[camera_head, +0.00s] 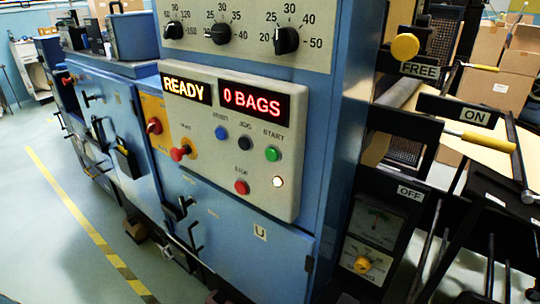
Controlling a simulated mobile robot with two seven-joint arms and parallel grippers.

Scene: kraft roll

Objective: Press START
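The green START button (272,153) is on the right side of the light grey control panel (238,189), under the label START. A black button labelled JOG (245,143) and a blue button (221,133) sit to its left. A red STOP button (241,187) and a lit white lamp (278,181) are below. The left display (187,86) reads READY and the right display (254,102) reads 0 BAGS. Neither of my grippers is in view.
Red knobs (180,153) stick out at the panel's left. Black dials (286,40) sit above. On the right are a yellow-handled lever (476,139) by an ON label, a gauge (376,226) and cardboard boxes (497,70). The floor (50,225) at left is open.

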